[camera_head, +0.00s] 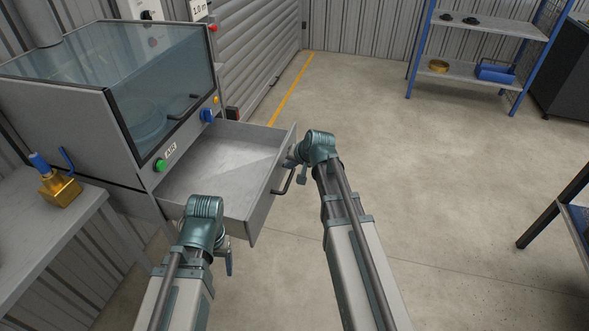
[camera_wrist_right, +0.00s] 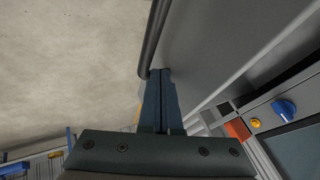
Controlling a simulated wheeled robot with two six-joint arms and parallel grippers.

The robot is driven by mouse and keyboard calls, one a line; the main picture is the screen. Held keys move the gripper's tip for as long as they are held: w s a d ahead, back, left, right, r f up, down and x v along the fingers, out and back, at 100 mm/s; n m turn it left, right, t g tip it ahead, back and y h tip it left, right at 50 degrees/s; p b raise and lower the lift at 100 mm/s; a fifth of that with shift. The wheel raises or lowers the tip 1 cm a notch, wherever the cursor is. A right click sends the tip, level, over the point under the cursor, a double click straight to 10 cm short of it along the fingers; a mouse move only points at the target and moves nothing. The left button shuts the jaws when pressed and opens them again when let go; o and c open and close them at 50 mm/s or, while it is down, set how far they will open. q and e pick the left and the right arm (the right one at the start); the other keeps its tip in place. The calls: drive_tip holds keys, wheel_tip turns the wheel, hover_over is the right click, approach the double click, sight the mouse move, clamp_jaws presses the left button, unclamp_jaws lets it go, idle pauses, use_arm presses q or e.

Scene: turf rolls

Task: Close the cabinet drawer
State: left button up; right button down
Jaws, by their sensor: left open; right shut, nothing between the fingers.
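The grey cabinet drawer (camera_head: 225,165) is pulled out of the cabinet (camera_head: 130,100), and its inside looks empty. Its front panel carries a dark bar handle (camera_head: 284,183). My right gripper (camera_head: 292,161) is at the drawer front near the handle's far end. In the right wrist view its fingers (camera_wrist_right: 161,74) are shut and empty, with tips beside the handle (camera_wrist_right: 152,38) and close to the front panel (camera_wrist_right: 215,35); I cannot tell whether they touch. My left gripper (camera_head: 228,264) is open, below and in front of the drawer's near side, partly hidden by its own wrist.
A bench (camera_head: 50,225) with a brass valve (camera_head: 60,187) stands at the left. A green AIR button (camera_head: 160,165) and a blue knob (camera_head: 207,115) are on the cabinet. A blue shelf rack (camera_head: 480,72) stands at the back right. The floor right of the drawer is clear.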

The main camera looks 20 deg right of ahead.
drive_tip(key=shift+w+f, duration=0.2)
drive_tip(key=shift+f, duration=0.2)
use_arm(q)
drive_tip(key=shift+f, duration=0.3)
use_arm(e)
drive_tip(key=shift+r, duration=0.1)
drive_tip(key=shift+w+a, duration=0.1)
drive_tip(key=shift+a, duration=0.05)
hover_over(214, 166)
drive_tip(key=shift+w, duration=0.1)
drive_tip(key=shift+w+a, duration=0.1)
drive_tip(key=shift+a+r, duration=0.1)
use_arm(q)
drive_tip(key=shift+r, duration=0.15)
use_arm(e)
drive_tip(key=shift+r, duration=0.1)
